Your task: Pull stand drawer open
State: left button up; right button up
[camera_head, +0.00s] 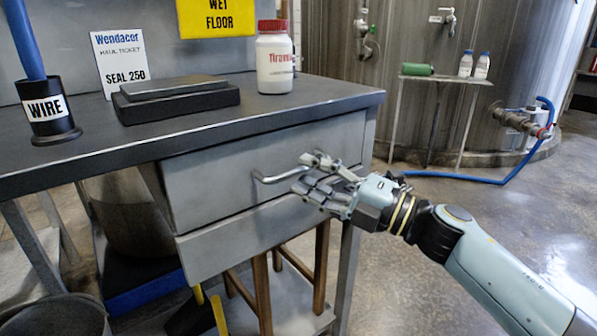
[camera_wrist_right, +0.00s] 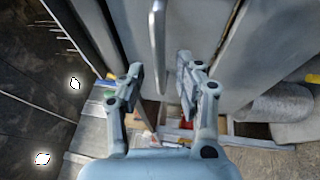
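The stand drawer (camera_head: 215,178) is a grey metal front under the dark worktop. I cannot tell whether it stands slightly out. Its curved metal handle (camera_head: 270,179) sticks out from the front and is partly hidden by my right gripper. My right gripper (camera_head: 302,173) is at the right end of the handle. In the right wrist view my right gripper (camera_wrist_right: 159,70) has its two fingers apart. The handle (camera_wrist_right: 157,45) lies between and ahead of them, with gaps on both sides. My left gripper is not in view.
On the worktop (camera_head: 340,94) stand a white bottle with a red cap (camera_head: 274,60), a black scale (camera_head: 175,98), a ticket sign (camera_head: 120,65) and a cup labelled WIRE (camera_head: 48,110). A wooden stool (camera_head: 262,290) is below. The floor at right is open, with a blue hose (camera_head: 470,178).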

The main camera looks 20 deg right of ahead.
jog(key=shift+x, duration=1.3)
grip_shut()
